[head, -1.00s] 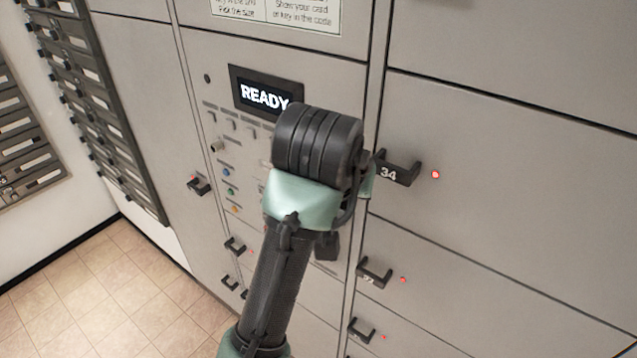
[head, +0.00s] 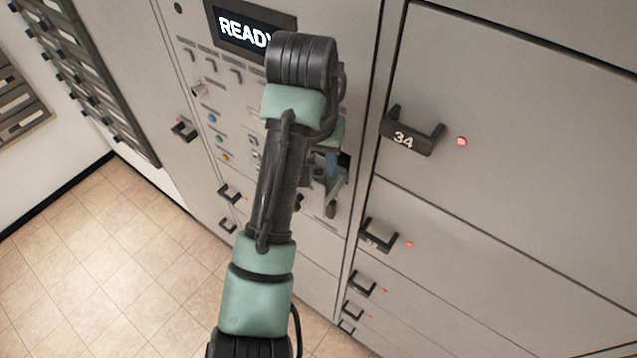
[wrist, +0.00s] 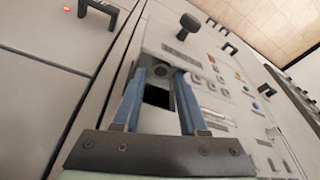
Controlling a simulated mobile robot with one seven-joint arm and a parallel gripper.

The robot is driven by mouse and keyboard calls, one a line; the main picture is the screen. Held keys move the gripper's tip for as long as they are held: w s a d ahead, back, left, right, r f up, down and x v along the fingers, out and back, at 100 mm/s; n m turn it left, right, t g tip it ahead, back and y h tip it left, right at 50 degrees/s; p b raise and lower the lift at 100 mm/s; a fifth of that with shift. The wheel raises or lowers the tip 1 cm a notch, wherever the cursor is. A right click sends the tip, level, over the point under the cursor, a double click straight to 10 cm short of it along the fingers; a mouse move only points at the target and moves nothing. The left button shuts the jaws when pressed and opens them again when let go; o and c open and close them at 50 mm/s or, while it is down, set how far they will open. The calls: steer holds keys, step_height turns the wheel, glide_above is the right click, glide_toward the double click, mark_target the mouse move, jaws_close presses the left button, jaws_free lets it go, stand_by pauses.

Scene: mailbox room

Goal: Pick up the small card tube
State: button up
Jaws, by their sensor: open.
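I cannot make out the small card tube for certain in either view. In the wrist view, my gripper (wrist: 161,78) is open, with its two blue fingers apart and pointing at the grey locker panel. Between the fingers I see a dark square opening (wrist: 158,97) in the panel and a small grey round part (wrist: 159,71) just beyond it. I cannot tell whether that round part is the tube's end or a fitting. Nothing is visibly held. In the head view, my forearm and wrist largely hide the gripper and the panel behind it.
The panel carries a READY screen (head: 246,30), coloured buttons (head: 214,117) and a dark knob (wrist: 189,22). Locker doors with protruding black handles stand right, including door 34 (head: 412,130). Slotted mailboxes (head: 95,85) line the left wall. The tiled floor (head: 100,260) at lower left is clear.

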mark_target(318, 174)
steer(key=shift+p+x, duration=1.4)
steer(key=shift+x, duration=1.15)
steer(key=shift+a, duration=0.1)
jaws_close()
